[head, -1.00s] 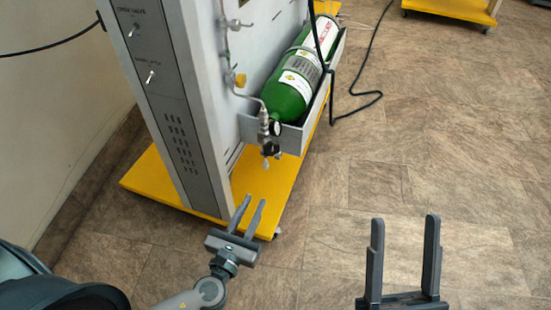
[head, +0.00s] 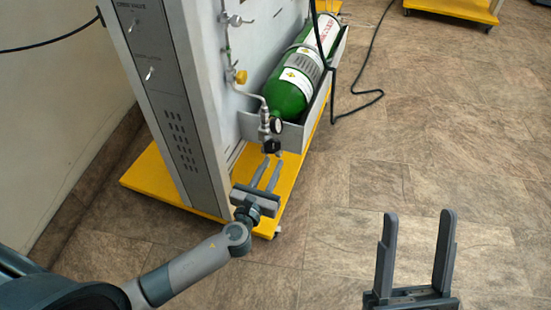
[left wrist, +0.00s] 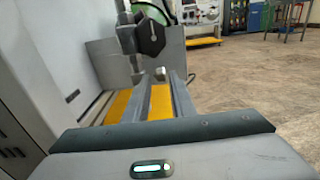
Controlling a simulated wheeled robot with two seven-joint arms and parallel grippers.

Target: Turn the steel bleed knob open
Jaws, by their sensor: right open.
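The steel bleed knob (left wrist: 160,74) shows in the left wrist view as a small round silver end, in line with the gap between my left fingertips. In the head view it is mostly hidden by the left fingertips, below the black valve part (head: 271,146). My left gripper (head: 271,162) is open, its two fingers pointing up toward the knob from below. I cannot tell whether the fingers touch it. My right gripper (head: 419,214) is open and empty over the floor at the lower right.
A green cylinder (head: 288,98) lies in a grey tray (head: 290,138) beside the panel. A gauge (head: 277,126) and yellow knob (head: 241,77) are on the nearby pipework. The cabinet stands on a yellow base (head: 160,185). Floor to the right is clear, with a black cable.

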